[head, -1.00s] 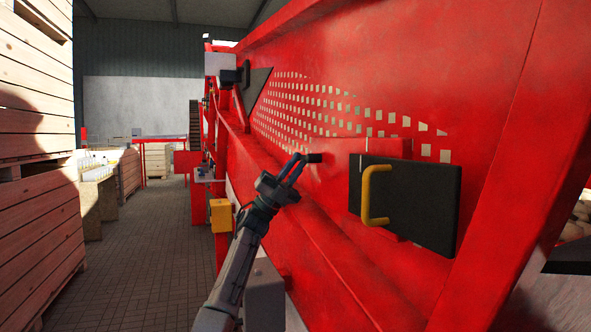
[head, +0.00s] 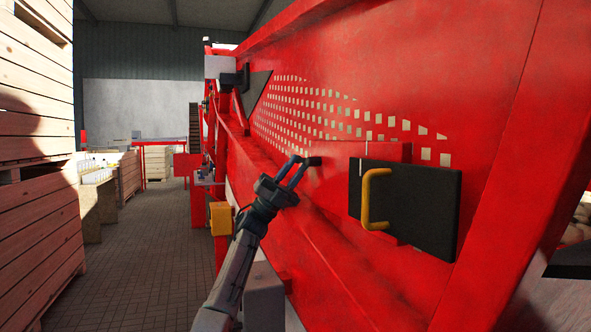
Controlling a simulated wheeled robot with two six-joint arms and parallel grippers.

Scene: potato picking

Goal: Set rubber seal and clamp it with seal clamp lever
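My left gripper (head: 301,166) reaches from below to the red machine wall. Its two fingers show a gap between them. A small dark stub (head: 315,161) is at the fingertips, just left of a raised red block; it may be the seal clamp lever, but I cannot be sure. Whether the fingers grip it is unclear. A black panel (head: 425,207) with a yellow handle (head: 374,199) sits on the wall to the right of the gripper. I cannot make out a separate rubber seal. My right gripper is not in view.
The red machine wall (head: 450,80) with a perforated area fills the right side. A yellow box (head: 221,218) is fixed at its lower left. Stacked wooden crates (head: 35,225) stand on the left. The paved aisle (head: 150,260) between them is clear.

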